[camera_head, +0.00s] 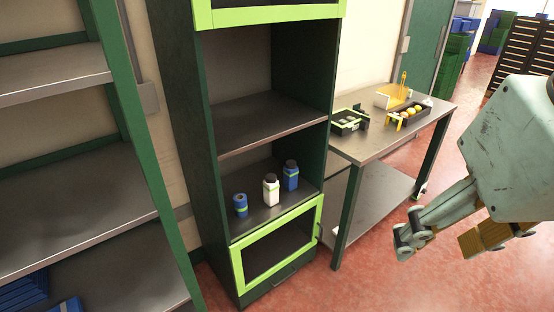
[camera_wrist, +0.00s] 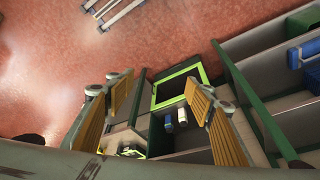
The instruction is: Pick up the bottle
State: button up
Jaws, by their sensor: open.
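A white bottle (camera_head: 271,190) with a dark cap stands upright on the lower shelf of the dark green cabinet (camera_head: 265,139). A blue bottle (camera_head: 290,177) with a dark cap stands to its right and slightly behind. A shorter blue container (camera_head: 240,205) stands to its left near the shelf's front edge. My gripper (camera_head: 445,245) is at the right of the head view, over the floor and well apart from the bottles. In the wrist view my gripper (camera_wrist: 158,105) has its fingers spread and empty, with the white bottle (camera_wrist: 182,116) and a blue one (camera_wrist: 168,124) small and distant between them.
A green-framed drawer (camera_head: 278,245) lies below the bottle shelf, and another shelf is above. A metal table (camera_head: 375,145) with an orange tray and a black-green box stands right of the cabinet. Grey shelving (camera_head: 75,170) is at left. Red floor before the cabinet is clear.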

jog(key=w+a+r+n+y, duration=0.1)
jog(key=w+a+n, duration=0.15)
jog(key=w, duration=0.85)
jog(key=n+y+p, duration=0.1)
jog(key=n+y, duration=0.1)
jog(key=n, duration=0.4)
send_over(274, 187)
jog(key=s+d, duration=0.1)
jog(key=d, duration=0.1)
jog(key=shift+m+g, duration=0.25)
jog(key=shift+g, duration=0.05)
jog(key=f, duration=4.5)
jog(key=shift+s+a+f, duration=0.2)
jog(key=shift+a+f, duration=0.05)
jog(key=shift+f, duration=0.05)
jog(key=shift+f, duration=0.15)
